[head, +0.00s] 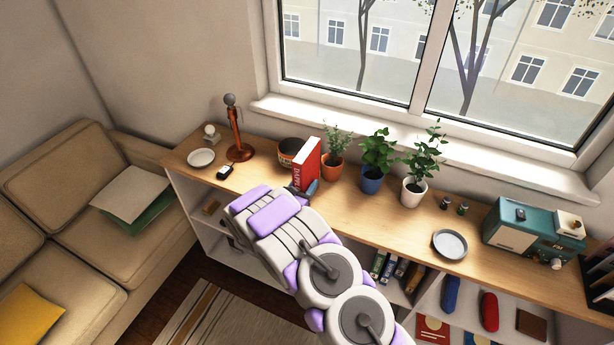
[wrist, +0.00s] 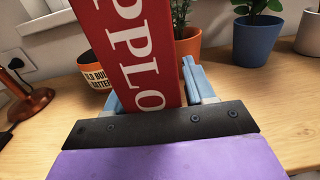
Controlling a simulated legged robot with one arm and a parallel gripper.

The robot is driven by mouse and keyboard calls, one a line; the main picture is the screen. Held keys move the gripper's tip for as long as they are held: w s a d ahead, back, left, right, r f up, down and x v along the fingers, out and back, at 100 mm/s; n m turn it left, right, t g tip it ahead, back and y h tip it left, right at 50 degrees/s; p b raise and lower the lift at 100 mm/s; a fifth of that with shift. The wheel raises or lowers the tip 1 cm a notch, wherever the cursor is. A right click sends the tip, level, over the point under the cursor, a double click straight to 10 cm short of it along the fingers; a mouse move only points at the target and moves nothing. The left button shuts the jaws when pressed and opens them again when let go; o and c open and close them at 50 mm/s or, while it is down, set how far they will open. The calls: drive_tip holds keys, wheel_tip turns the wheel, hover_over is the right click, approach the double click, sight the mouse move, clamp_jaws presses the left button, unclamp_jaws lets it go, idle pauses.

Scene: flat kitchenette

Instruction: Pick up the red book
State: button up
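The red book (head: 306,162) stands upright on the wooden counter, its spine with white letters facing my arm. In the wrist view the red book (wrist: 135,50) rises between the two blue fingers of my gripper (wrist: 155,95). One finger is at each side of the spine, very close to it. I cannot tell whether both fingers press on it. The book's lower end is hidden behind the gripper's dark plate. In the head view my gripper (head: 303,190) is at the book's front, mostly hidden by my arm.
A blue pot (head: 371,181) and white pot (head: 412,194) stand farther right. An orange-brown stand (head: 238,150) is left. The window is behind.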

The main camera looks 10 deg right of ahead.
drive_tip(key=shift+a, duration=0.3)
drive_tip(key=c, duration=0.5)
drive_tip(key=shift+d, duration=0.3)
clamp_jaws()
drive_tip(key=shift+a+r, duration=0.1)
drive_tip(key=shift+r, duration=0.05)
drive_tip(key=shift+r, duration=0.5)
drive_tip(key=s+a+r+p, duration=0.1)
drive_tip(key=s+a+r, duration=0.1)
drive_tip(key=s, duration=0.6)
drive_tip(key=s+a+r+p, duration=0.2)
drive_tip(key=s, duration=0.5)
wheel_tip(320, 180, up, 24)
drive_tip(key=n+t+y+b, duration=0.2)
drive_tip(key=n+t+y, duration=0.15)
drive_tip(key=y, duration=0.25)
hover_over(295, 168)
drive_tip(key=s+d, duration=0.3)
drive_tip(key=s, duration=0.2)
drive_tip(key=shift+w+d+n+g, duration=0.1)
drive_tip(key=shift+n+g, duration=0.15)
drive_tip(key=shift+g, duration=0.1)
